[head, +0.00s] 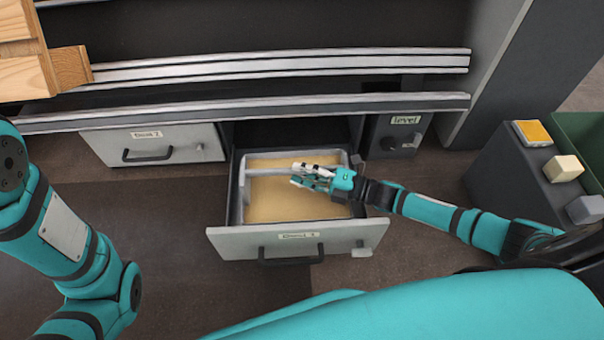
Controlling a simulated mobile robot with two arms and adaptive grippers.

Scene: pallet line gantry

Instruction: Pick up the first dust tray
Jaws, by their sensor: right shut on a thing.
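The first dust tray (238,202) sits in a pulled-out drawer (230,239) whose label seems to read "Dust 1". The tray is filled with tan dust (280,205) and has a grey bar handle (268,173) across it. My right gripper (300,176) reaches in from the right over the tray and is shut on the bar handle. Its fingers hide part of the bar. The tray appears to be still within the drawer. My left arm shows at the left edge, but its gripper is out of view.
A closed drawer (185,148), apparently labelled "Dust 2", is left of the open one. A dark panel labelled "level" (402,130) is at its right. Metal rails (280,66) run above. A dark box with coloured blocks (532,132) stands at the right.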

